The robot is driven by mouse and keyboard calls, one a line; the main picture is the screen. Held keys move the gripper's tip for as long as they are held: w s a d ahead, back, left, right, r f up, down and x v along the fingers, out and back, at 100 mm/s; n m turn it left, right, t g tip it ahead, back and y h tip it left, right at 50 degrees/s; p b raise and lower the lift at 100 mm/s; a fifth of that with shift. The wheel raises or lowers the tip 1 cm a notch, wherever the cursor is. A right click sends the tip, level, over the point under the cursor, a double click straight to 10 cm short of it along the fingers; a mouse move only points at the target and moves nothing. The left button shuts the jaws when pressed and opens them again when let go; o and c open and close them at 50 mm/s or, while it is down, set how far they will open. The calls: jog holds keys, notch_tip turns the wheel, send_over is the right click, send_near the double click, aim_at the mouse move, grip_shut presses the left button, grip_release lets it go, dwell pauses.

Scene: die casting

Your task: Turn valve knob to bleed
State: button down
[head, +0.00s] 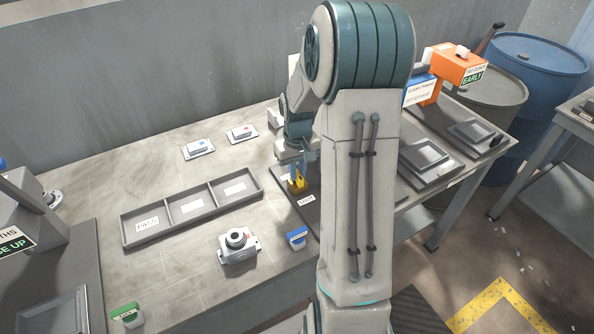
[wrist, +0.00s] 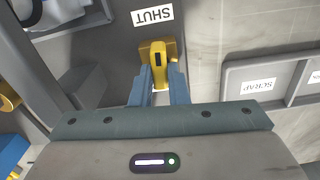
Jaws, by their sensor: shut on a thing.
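The yellow valve knob (head: 296,184) sits on a dark plate (head: 311,220) at the middle of the table, with a label reading SHUT (head: 306,199) beside it. In the wrist view the knob (wrist: 157,50) is at the top centre, with the SHUT label (wrist: 153,17) just above it, upside down. My gripper (head: 300,168) reaches down over the knob. Its blue fingers (wrist: 158,88) are shut on the knob's bar, which lies lengthwise between them. The rest of the valve is partly hidden by my arm in the head view.
A three-compartment tray (head: 159,237) lies left of the plate, and its SCRAP compartment shows in the wrist view (wrist: 225,88). A grey casting (head: 238,258), a blue block (head: 296,236) and a green block (head: 127,315) stand nearer the front. An orange box (head: 455,62) stands at the back right.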

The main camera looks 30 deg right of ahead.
jog(key=m+b, duration=0.1)
jog(key=m, duration=0.7)
jog(key=shift+m+b, duration=0.3)
jog(key=shift+b, duration=0.05)
jog(key=m, duration=0.4)
jog(key=shift+r+m+p, duration=0.1)
jog(key=shift+m+p, duration=0.2)
jog(key=shift+p, duration=0.05)
jog(key=m+p, duration=0.1)
jog(key=m, duration=0.3)
jog(key=shift+p, duration=0.3)
jog(key=m+p, duration=0.2)
jog(key=m, duration=0.3)
jog(key=shift+r+p, duration=0.1)
jog(key=shift+p, duration=0.2)
jog(key=m+p, duration=0.3)
jog(key=m, duration=0.1)
jog(key=shift+m, duration=0.3)
jog(key=m+p, duration=0.4)
jog(key=m, duration=0.1)
jog(key=shift+m+p, duration=1.15)
jog(key=shift+m, duration=0.25)
